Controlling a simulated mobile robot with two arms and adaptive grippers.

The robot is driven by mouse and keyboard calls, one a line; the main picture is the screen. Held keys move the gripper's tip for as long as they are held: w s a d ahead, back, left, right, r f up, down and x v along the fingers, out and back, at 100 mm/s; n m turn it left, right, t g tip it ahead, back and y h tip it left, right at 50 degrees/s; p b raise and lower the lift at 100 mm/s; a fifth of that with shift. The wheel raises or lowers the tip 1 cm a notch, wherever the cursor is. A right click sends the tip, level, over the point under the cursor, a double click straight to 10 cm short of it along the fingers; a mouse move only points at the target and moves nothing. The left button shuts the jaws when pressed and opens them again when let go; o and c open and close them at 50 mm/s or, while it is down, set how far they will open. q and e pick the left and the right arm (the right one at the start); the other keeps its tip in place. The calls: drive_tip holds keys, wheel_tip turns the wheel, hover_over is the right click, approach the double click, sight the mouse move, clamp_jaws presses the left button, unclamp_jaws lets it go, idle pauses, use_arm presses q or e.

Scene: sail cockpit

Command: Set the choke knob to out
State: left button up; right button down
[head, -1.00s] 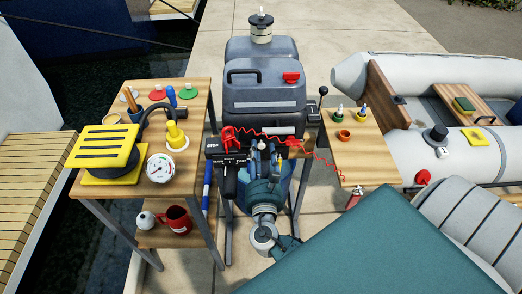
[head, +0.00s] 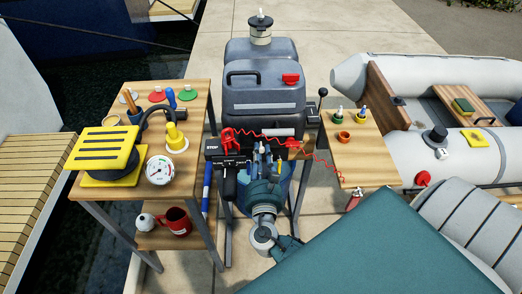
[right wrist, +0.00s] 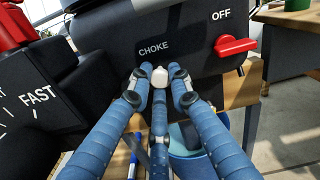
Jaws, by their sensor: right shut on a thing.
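The choke knob (right wrist: 160,77) is a small white knob under the CHOKE label on the dark engine front in the right wrist view. How far the knob stands out is hard to tell. My left gripper is not in view.
A red knob (right wrist: 236,46) beside OFF sits just right of the choke. The tiller grip marked FAST (right wrist: 38,98) is close on the left. A red coiled cord (head: 316,160) hangs across the front. Side tables (head: 185,103) flank the engine.

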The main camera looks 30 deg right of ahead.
drive_tip(key=shift+v, duration=0.9)
drive_tip(key=c, duration=1.6)
unclamp_jaws()
drive_tip(key=shift+r, duration=0.1)
drive_tip(key=shift+o, duration=0.2)
drive_tip(key=shift+s+a, duration=0.15)
drive_tip(key=shift+s, duration=0.05)
drive_tip(key=v, duration=1.1)
drive_tip(key=shift+s+a, duration=0.2)
drive_tip(key=shift+s, duration=0.05)
